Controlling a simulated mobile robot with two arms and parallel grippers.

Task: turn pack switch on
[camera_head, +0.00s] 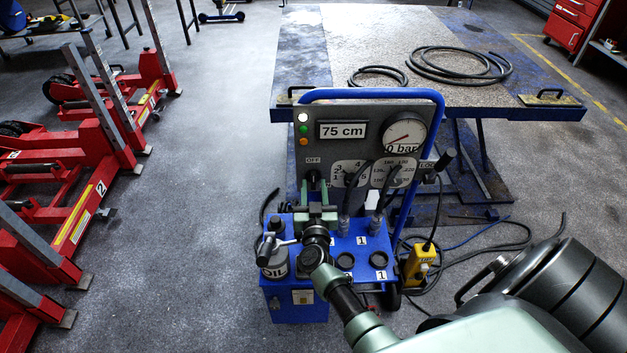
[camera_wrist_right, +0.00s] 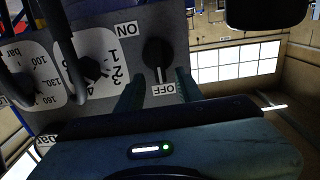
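The pack switch (camera_head: 313,178) is a black rotary knob on the grey panel, under the OFF label (camera_head: 313,160). In the right wrist view the knob (camera_wrist_right: 157,58) has its white mark toward the upside-down OFF label (camera_wrist_right: 163,89); the ON label (camera_wrist_right: 127,29) is to its left. My right gripper (camera_head: 317,191) is open and empty, with its fingers just in front of and below the knob in the head view. In the wrist view the fingertips (camera_wrist_right: 157,80) are spread to either side of the knob's near part; contact cannot be told. My left gripper is out of view.
The panel carries a 75 cm display (camera_head: 343,130), a pressure gauge (camera_head: 404,134) and selector dials. A lift table (camera_head: 330,50) stands behind; red jacks (camera_head: 95,160) stand left.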

